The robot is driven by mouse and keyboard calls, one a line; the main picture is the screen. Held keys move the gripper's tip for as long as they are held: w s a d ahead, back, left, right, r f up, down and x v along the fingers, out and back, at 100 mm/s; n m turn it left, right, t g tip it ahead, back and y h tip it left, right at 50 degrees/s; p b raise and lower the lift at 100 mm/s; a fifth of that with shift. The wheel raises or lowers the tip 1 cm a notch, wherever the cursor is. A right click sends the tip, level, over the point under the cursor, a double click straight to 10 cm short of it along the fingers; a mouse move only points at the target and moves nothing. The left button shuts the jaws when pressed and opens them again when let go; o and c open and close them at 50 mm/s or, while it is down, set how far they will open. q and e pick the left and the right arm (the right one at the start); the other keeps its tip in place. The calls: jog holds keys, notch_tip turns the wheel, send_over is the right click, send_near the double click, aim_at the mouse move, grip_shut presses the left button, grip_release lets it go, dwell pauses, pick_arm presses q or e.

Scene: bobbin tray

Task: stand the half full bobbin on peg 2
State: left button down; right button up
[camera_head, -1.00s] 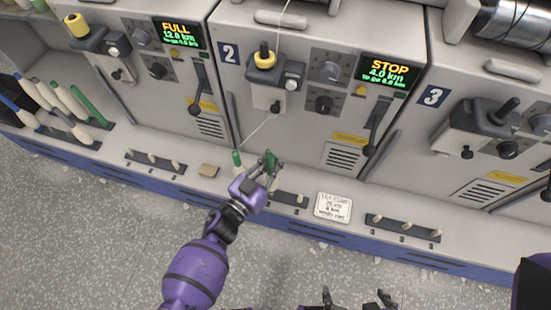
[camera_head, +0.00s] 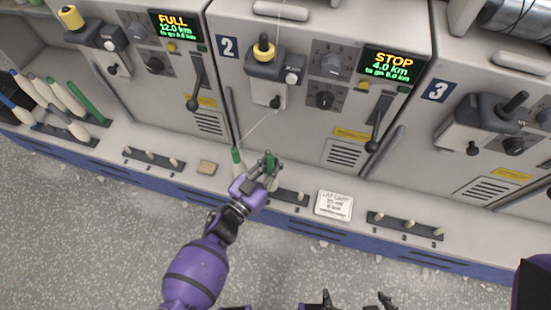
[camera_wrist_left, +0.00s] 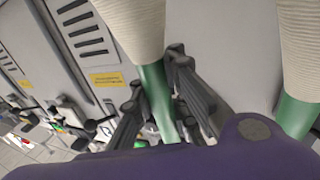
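My left gripper (camera_head: 270,168) is at the rail in front of machine 2, around the green tip of a bobbin (camera_head: 270,160). In the left wrist view, its fingers (camera_wrist_left: 158,95) lie close on both sides of the green tube (camera_wrist_left: 155,88), with white yarn (camera_wrist_left: 133,28) beyond, and look shut on it. A second green-tipped bobbin (camera_head: 237,157) stands just left of it. Which is the half full one cannot be told. The peg rail (camera_head: 290,196) is partly hidden by my gripper. My right gripper (camera_head: 355,301) is at the bottom edge, fingers apart and empty.
Machine 2's display (camera_head: 388,66) reads STOP, 4.0 km. A thread runs down from its unit (camera_head: 275,70) towards the bobbins. A white card (camera_head: 333,205) lies right of the rail. Empty peg rails stand left (camera_head: 153,160) and right (camera_head: 405,226). More bobbins (camera_head: 65,95) are at far left.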

aim_at(268, 170)
pick_arm(q)
jog(key=shift+f, duration=0.1)
pick_arm(e)
jog(key=shift+f, duration=0.1)
pick_arm(q)
jog(key=c, duration=2)
grip_release()
jog(key=shift+p+v, duration=0.75)
jog(key=shift+v, duration=2.05)
jog(key=shift+p+v, duration=0.55)
jog(key=shift+v, duration=2.15)
pick_arm(e)
jog(key=shift+w+r, duration=0.25)
jog(key=shift+r, duration=0.45)
jog(key=shift+w+r, duration=0.25)
jog(key=shift+r, duration=0.45)
